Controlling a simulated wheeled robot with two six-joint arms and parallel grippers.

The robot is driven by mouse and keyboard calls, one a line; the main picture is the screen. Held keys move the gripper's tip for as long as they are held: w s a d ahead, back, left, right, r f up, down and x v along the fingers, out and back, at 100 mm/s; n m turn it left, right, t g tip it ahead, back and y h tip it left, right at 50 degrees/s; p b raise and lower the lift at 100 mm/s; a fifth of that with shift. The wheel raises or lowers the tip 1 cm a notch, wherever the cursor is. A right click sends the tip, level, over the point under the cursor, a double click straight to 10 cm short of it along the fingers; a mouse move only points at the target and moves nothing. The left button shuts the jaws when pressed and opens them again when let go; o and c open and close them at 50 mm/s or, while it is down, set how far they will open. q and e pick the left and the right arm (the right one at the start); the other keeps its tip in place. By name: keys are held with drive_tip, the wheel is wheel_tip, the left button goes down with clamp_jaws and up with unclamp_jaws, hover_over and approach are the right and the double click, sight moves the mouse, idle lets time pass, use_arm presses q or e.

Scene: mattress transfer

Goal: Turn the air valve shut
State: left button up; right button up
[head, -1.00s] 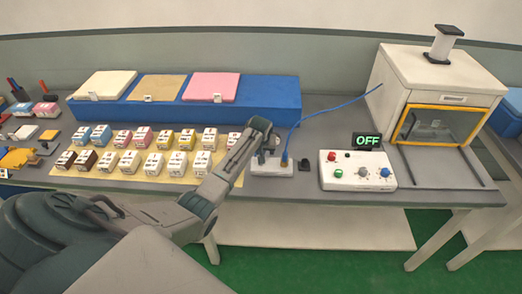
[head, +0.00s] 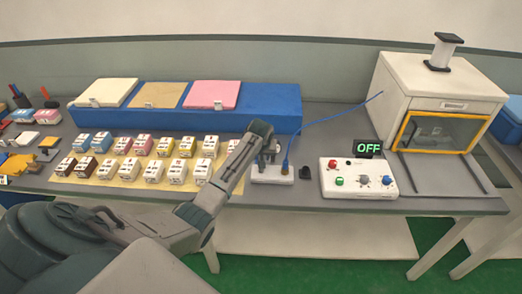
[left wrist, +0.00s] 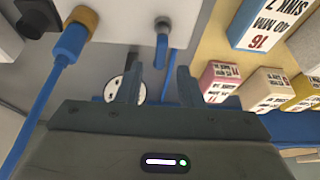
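The air valve's blue lever (left wrist: 160,52) shows in the left wrist view, on a metal stem rising from a white block (head: 272,176). My left gripper (left wrist: 158,80) is open, with its two fingers apart. The lever's end lies near the gap between the fingertips; I cannot tell whether they touch it. In the head view my left gripper (head: 268,152) is over the block's left part and hides the lever. My right gripper is not in view.
A brass fitting (left wrist: 82,18) with a blue hose (left wrist: 45,85) stands beside the valve. A round dial (left wrist: 113,90) is partly behind a finger. Labelled boxes (head: 173,172) stand left of the block. A control box (head: 357,180) reading OFF is to the right.

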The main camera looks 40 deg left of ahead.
use_arm(q)
drive_tip(key=b+v, duration=0.2)
drive_tip(key=v, duration=0.6)
drive_tip(key=shift+r, duration=0.25)
drive_tip(key=shift+s+d+f, duration=0.1)
drive_tip(key=s+d+f+m, duration=0.2)
drive_tip(key=s+d+f, duration=0.3)
drive_tip(key=s+f, duration=0.3)
drive_tip(key=s+d+m+h, duration=0.1)
drive_tip(key=s+d+m, duration=0.35)
drive_tip(key=s, duration=1.15)
drive_tip(key=s+d+m+h, duration=0.1)
drive_tip(key=s+d, duration=0.6)
drive_tip(key=s, duration=0.9)
drive_tip(key=a+f+g+b, duration=0.25)
drive_tip(key=f+b, duration=0.35)
drive_tip(key=f, duration=2.7)
drive_tip(key=s+a+f+b, duration=0.1)
drive_tip(key=s+f+b, duration=0.1)
drive_tip(key=s+f, duration=0.7)
drive_tip(key=s+f+b, duration=0.3)
drive_tip(key=s+f, duration=0.6)
drive_tip(key=f, duration=0.8)
drive_tip(key=shift+s+a+n+b, duration=0.3)
drive_tip(key=shift+a+n, duration=0.05)
drive_tip(key=shift+a, duration=0.05)
